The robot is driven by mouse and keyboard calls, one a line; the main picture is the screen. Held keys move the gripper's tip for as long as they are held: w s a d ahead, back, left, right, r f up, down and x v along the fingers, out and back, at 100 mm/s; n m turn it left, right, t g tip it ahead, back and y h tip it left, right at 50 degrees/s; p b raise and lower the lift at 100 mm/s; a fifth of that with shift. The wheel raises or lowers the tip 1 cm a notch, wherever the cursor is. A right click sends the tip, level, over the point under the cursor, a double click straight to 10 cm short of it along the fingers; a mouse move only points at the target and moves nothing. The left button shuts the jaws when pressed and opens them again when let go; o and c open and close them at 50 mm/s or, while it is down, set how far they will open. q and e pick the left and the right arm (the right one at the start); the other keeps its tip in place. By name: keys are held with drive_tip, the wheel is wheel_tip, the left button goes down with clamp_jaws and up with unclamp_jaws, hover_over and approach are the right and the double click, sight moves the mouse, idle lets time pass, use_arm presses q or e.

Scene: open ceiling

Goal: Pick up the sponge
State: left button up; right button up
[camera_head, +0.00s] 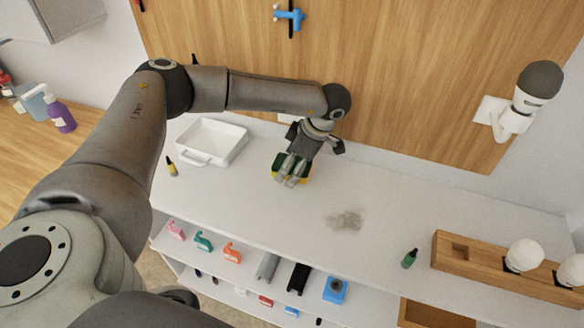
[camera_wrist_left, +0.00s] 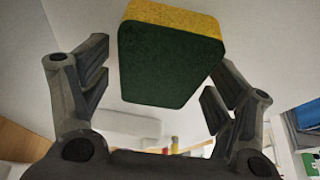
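The sponge (camera_head: 278,161) is yellow and dark green and lies on the white shelf top. In the head view my left gripper (camera_head: 291,181) is right over it and hides much of it. In the left wrist view the sponge (camera_wrist_left: 170,62) fills the space between and beyond the fingertips of my left gripper (camera_wrist_left: 160,82). The fingers are spread apart. A gap shows between the left finger and the sponge; the right finger overlaps the sponge's edge, and I cannot tell whether it touches. My right gripper is not in view.
A greyish stain (camera_head: 345,219) lies to the right. A green bottle (camera_head: 409,258) and a wooden holder (camera_head: 455,255) are further right. A wooden wall panel (camera_head: 400,100) rises behind.

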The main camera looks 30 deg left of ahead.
use_arm(q)
drive_tip(key=c, duration=0.6)
drive_tip(key=shift+r, duration=0.1)
drive_tip(key=shift+r, duration=0.35)
wheel_tip(320, 180, up, 3)
drive_tip(key=shift+s+d+b, duration=0.1)
drive_tip(key=shift+s+b, duration=0.05)
drive_tip(key=shift+b, duration=0.7)
drive_tip(key=s+d+r, duration=0.1)
drive_tip(key=s+r, duration=0.2)
drive_tip(key=s, duration=0.1)
drive_tip(key=s+d+r+b, duration=0.1)
drive_tip(key=s+d+r, duration=0.1)
drive_tip(key=s+r, duration=0.1)
drive_tip(key=s+d+r+b, duration=0.1)
drive_tip(key=s+r, duration=0.2)
drive_tip(key=s, duration=0.3)
drive_tip(key=shift+d+r, duration=0.25)
drive_tip(key=shift+r, duration=0.1)
